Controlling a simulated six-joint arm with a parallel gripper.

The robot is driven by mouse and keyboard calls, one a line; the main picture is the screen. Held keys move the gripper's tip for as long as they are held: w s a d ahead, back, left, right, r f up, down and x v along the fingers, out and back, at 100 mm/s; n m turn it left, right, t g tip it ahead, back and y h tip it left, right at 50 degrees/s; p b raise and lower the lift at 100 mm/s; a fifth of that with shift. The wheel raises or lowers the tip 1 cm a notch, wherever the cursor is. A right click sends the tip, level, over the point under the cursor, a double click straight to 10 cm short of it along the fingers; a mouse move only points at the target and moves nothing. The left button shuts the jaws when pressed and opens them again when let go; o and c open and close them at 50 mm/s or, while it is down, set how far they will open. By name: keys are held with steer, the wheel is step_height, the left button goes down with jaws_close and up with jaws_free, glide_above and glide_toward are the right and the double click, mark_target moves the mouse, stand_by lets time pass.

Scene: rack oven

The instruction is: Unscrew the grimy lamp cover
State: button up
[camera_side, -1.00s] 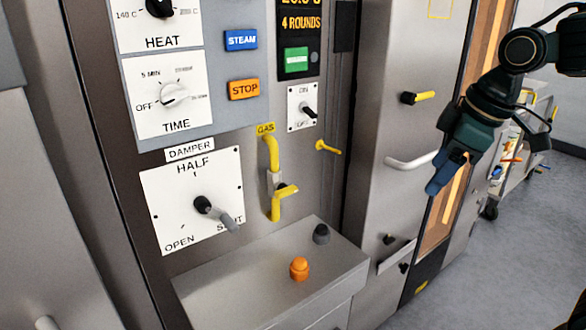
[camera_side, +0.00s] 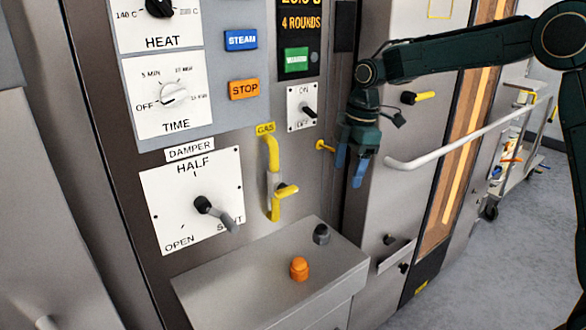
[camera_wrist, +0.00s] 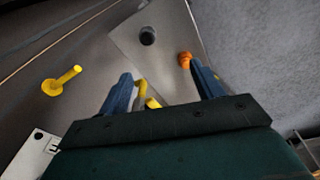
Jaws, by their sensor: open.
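Two small domed caps stand upright on the steel ledge (camera_side: 250,275) below the control panel. One is dark grey (camera_side: 321,234) and the other orange (camera_side: 299,268); I cannot tell for certain which is the grimy lamp cover, though the dark one looks dirtier. In the wrist view the dark cap (camera_wrist: 147,35) lies ahead beyond the fingers, and the orange cap (camera_wrist: 185,60) is partly behind the right finger. My gripper (camera_side: 349,172) points down, open and empty, above and right of the ledge, apart from both caps. Its two blue fingers also show in the wrist view (camera_wrist: 161,75).
The yellow gas handle (camera_side: 283,202) and a yellow peg (camera_side: 325,146) stick out of the panel near my gripper. The damper lever (camera_side: 216,214) is further left. A long pale handle bar (camera_side: 450,137) is on the right. Above the ledge is free room.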

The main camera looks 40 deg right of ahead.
mark_target(323, 226)
steer(key=w+f+n+g, duration=0.1)
steer(key=w+f+n, duration=0.2)
steer(key=w+f, duration=0.2)
step_height(323, 226, down, 3)
steer(key=shift+w+d+r+n, duration=0.1)
steer(key=shift+w+d+n, duration=0.15)
steer(key=shift+w+n, duration=0.1)
steer(key=shift+a+f, duration=0.3)
steer(key=shift+f, duration=1.95)
steer(key=shift+a+f, duration=0.25)
steer(key=shift+f, duration=2.05)
steer(key=shift+a+f, duration=0.3)
steer(key=shift+f, duration=1.95)
